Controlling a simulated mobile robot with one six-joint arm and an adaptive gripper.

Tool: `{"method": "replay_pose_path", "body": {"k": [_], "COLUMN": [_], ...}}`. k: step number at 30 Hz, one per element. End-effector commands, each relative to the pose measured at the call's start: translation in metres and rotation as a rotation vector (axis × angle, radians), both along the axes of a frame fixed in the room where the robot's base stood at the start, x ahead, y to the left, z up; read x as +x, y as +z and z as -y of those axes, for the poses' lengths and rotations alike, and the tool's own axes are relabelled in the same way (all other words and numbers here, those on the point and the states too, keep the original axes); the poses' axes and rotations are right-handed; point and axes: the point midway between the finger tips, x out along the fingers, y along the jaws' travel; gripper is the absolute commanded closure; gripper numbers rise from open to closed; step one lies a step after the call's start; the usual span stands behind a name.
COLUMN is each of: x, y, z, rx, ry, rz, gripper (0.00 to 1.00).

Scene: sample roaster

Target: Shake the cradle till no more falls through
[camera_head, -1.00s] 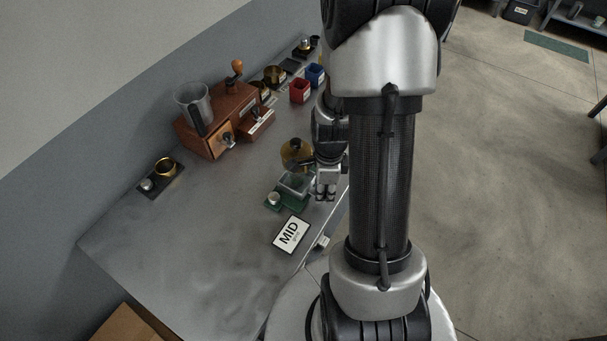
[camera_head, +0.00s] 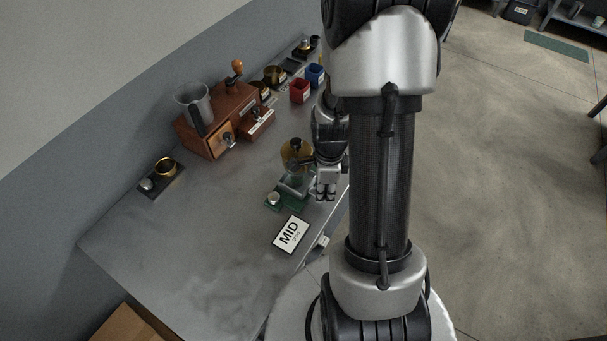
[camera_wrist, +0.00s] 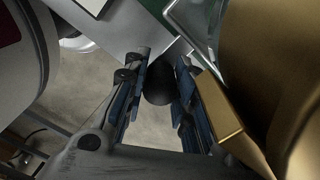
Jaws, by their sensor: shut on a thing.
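The cradle, with clear greenish walls (camera_head: 297,172), sits on a green base (camera_head: 272,204) near the right edge of the bench, just left of my gripper. An amber round vessel with a dark top (camera_head: 290,150) stands behind it. My gripper (camera_head: 326,190) is low beside the cradle. In the wrist view, my gripper (camera_wrist: 158,88) is shut on a dark rounded knob (camera_wrist: 158,86); its link to the cradle is not clear. A clear-walled corner (camera_wrist: 192,22) and a large gold surface (camera_wrist: 262,60) are close at the upper right. I cannot see whether anything falls through.
A MID card (camera_head: 291,234) lies in front of the green base. A wooden grinder (camera_head: 215,120), a small dark tray with a brass ring (camera_head: 162,176), and red (camera_head: 300,91) and blue (camera_head: 315,75) bins stand farther off. The near-left bench is clear.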

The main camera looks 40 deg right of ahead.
Motion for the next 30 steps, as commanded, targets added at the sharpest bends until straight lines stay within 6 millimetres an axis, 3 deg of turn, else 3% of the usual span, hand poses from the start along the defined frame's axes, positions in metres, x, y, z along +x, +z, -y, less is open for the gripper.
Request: {"method": "replay_pose_path", "body": {"k": [4, 15, 30], "x": [0.003, 0.02, 0.018], "y": [0.0, 0.0, 0.0], "z": [0.006, 0.048, 0.042], "rx": [-0.002, -0.001, -0.001], "ry": [-0.002, -0.001, 0.001], "rz": [0.003, 0.002, 0.002], "gripper": [0.94, 0.94, 0.94]}}
